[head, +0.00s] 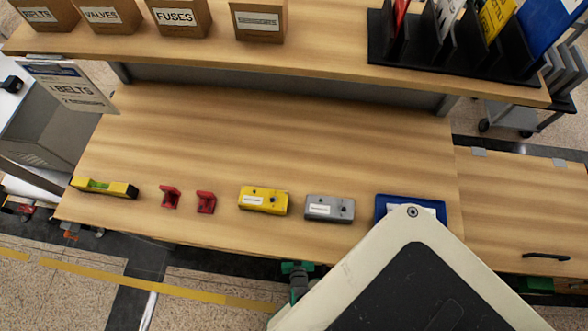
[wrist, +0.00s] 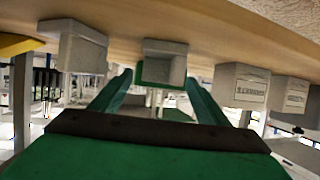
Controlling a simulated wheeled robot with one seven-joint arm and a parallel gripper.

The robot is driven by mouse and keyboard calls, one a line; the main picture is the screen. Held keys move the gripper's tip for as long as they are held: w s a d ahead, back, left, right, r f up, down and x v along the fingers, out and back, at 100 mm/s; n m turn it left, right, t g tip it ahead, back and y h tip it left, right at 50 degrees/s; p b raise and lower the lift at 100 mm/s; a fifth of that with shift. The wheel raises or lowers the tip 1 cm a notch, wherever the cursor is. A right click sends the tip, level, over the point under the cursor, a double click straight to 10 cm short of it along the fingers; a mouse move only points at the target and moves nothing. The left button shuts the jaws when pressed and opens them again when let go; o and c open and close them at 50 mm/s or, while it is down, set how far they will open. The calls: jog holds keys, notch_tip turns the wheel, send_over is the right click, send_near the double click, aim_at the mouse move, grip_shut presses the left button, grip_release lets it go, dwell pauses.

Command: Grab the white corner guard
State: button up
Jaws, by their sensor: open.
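Two small red corner pieces (head: 169,197) (head: 205,202) lie on the bench in the head view, left of centre. I see no corner guard there that is clearly white. My gripper (wrist: 158,80) is open in the wrist view, its two green fingers spread apart. A pale, box-like piece with a hollow face (wrist: 163,64) shows between and beyond the fingers, with nothing visibly held. I cannot tell what this piece is or how far away it lies. In the head view my pale arm link covers the bench's lower right front.
The bench (head: 270,130) also carries a yellow level (head: 104,187), a yellow device (head: 263,200), a grey device (head: 329,208) and a partly hidden blue item (head: 428,205). Labelled boxes (head: 182,18) and a black rack (head: 450,62) stand on the raised shelf. The bench's middle is clear.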

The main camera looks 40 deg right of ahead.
jog(key=shift+x, duration=0.95)
jog(key=shift+c, duration=0.4)
jog(key=c, duration=1)
jog(key=shift+c, duration=0.2)
jog(key=shift+r, duration=0.15)
